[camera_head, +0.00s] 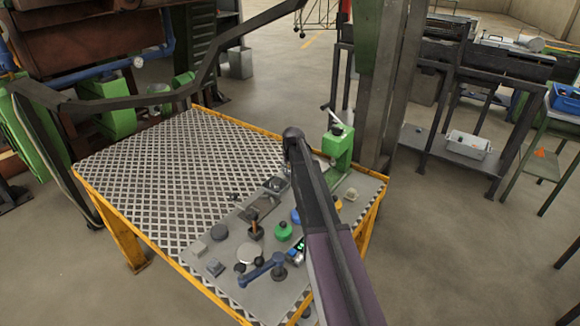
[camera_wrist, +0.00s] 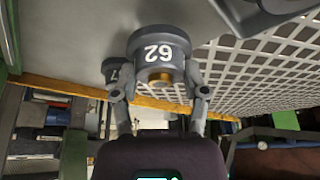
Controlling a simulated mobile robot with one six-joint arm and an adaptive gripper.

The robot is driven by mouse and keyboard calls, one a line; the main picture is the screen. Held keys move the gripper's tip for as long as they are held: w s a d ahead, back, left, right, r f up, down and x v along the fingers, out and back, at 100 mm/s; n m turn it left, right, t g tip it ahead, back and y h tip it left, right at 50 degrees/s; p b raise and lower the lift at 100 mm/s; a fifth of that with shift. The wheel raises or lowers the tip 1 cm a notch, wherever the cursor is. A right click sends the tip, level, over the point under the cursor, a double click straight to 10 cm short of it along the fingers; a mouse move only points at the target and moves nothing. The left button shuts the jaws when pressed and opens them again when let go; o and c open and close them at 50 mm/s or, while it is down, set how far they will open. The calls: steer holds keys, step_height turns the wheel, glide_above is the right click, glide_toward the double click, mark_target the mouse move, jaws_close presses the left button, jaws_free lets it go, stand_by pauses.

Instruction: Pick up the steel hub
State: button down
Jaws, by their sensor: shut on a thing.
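In the wrist view, a grey steel hub (camera_wrist: 160,44) marked "62", with a brass-coloured centre, sits between the two fingers of my gripper (camera_wrist: 160,72). The fingers are shut on it, one at each side. A second grey round part (camera_wrist: 113,68) marked with digits that look like "17" shows behind the left finger. In the head view, my arm covers the gripper and the held hub, so I cannot tell there how high it is over the table (camera_head: 150,165).
The yellow-edged table has a grey mat (camera_head: 228,285) with a green press (camera_head: 338,150), a hammer (camera_head: 255,225), a green jar (camera_head: 283,231), a blue tool (camera_head: 262,270) and several grey blocks. The table's patterned left part is clear. A dark bench (camera_head: 440,160) stands at right.

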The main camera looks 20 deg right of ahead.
steer(key=shift+r+p, duration=3.9)
steer(key=shift+r, duration=0.35)
steer(key=shift+s, duration=0.15)
